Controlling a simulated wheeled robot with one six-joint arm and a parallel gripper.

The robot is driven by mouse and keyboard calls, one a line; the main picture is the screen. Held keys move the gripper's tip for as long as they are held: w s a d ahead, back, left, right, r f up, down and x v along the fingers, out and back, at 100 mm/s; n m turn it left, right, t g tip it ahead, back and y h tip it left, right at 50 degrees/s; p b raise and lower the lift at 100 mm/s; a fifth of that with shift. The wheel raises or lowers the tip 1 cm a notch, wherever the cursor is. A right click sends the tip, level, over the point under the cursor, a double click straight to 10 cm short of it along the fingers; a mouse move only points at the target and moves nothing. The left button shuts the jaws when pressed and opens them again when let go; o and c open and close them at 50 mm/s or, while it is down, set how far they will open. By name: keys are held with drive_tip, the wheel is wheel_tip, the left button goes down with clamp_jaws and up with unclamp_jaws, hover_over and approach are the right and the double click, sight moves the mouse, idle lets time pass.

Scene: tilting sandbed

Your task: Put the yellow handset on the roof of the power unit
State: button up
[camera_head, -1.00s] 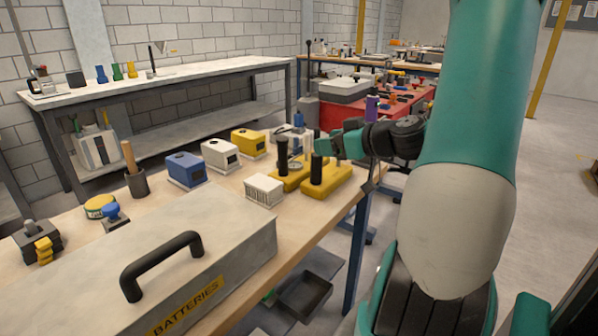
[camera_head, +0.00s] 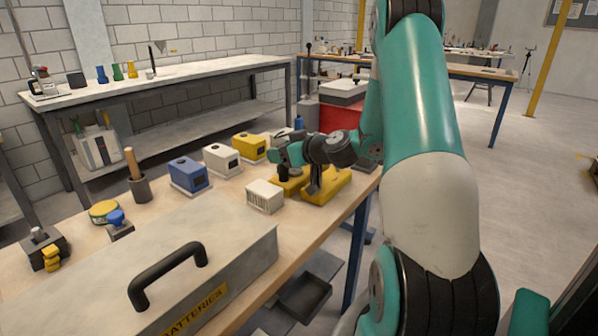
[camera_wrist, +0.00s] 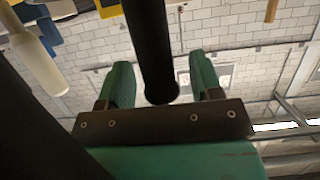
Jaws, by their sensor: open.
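Two yellow pieces with upright black posts stand on the wooden bench; the farther one (camera_head: 290,187) and the nearer one (camera_head: 330,188) are partly hidden by my arm. I cannot tell for sure which is the handset. My gripper (camera_head: 279,155) is at the top of the farther post. In the wrist view, the black post (camera_wrist: 150,45) reaches between the open teal fingers of my gripper (camera_wrist: 160,82), with gaps on both sides. Blue (camera_head: 188,173), white (camera_head: 221,160) and yellow (camera_head: 249,148) box-shaped units stand to the left. Which is the power unit is unclear.
A large grey batteries case (camera_head: 110,265) with a black handle (camera_head: 168,270) fills the bench front. A white slotted block (camera_head: 264,196) sits near the yellow pieces. A pot with a wooden handle (camera_head: 140,188) stands left. Bare bench lies between.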

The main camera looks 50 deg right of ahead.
clamp_jaws()
drive_tip(key=shift+r, duration=0.1)
idle(0.3)
